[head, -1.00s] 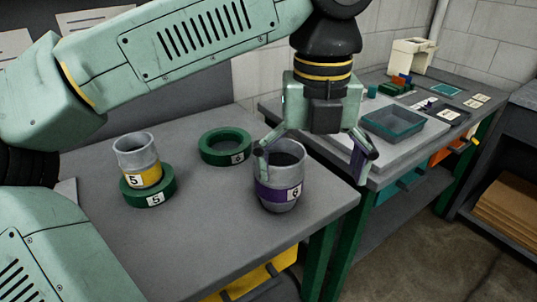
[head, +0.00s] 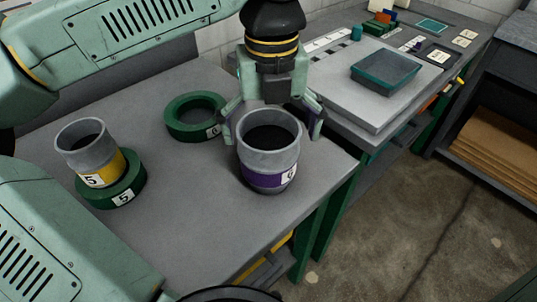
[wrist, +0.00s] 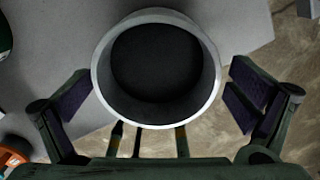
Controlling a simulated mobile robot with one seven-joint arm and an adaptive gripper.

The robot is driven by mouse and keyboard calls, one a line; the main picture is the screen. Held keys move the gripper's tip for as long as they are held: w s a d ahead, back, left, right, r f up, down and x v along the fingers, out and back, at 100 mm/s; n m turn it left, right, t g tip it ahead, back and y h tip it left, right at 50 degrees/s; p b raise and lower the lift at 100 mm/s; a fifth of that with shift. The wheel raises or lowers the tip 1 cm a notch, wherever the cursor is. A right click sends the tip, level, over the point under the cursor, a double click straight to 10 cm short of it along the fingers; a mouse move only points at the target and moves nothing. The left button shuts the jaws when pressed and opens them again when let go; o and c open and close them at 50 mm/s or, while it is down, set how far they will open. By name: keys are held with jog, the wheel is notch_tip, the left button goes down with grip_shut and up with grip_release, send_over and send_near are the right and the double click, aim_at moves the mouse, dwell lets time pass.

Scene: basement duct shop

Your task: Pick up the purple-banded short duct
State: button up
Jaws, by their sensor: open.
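The purple-banded short duct (head: 269,160) is a grey open-topped cylinder with a purple band and a label reading 6. It stands upright on the grey table near its right corner. My gripper (head: 272,136) is open, with one finger on the left of the duct and one on the right, just behind its rim in the head view. In the wrist view the duct's round mouth (wrist: 210,75) lies ahead of and between the spread fingers (wrist: 157,112), with gaps at both sides. Whether a finger touches the duct in the head view I cannot tell.
A yellow-banded duct (head: 92,160) marked 5 sits tilted-looking on a green ring (head: 122,192) marked 5. An empty green ring (head: 180,128) marked 6 lies left of my gripper. A second bench with a teal tray (head: 386,84) stands at right. The table's front middle is clear.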

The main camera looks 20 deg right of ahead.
aim_at(268, 144)
jog(key=shift+w+a+f+p, duration=0.1)
jog(key=shift+f+p, duration=0.4)
jog(key=shift+f, duration=1.8)
jog(key=c, duration=1.2)
jog(key=shift+r, duration=0.1)
jog(key=shift+r, duration=0.35)
jog(key=c, duration=0.4)
notch_tip(268, 144, up, 9)
jog(key=shift+f+b, duration=0.2)
jog(key=shift+b, duration=0.5)
jog(key=shift+c, duration=0.9)
jog(key=shift+r, duration=0.25)
jog(key=shift+w, duration=0.1)
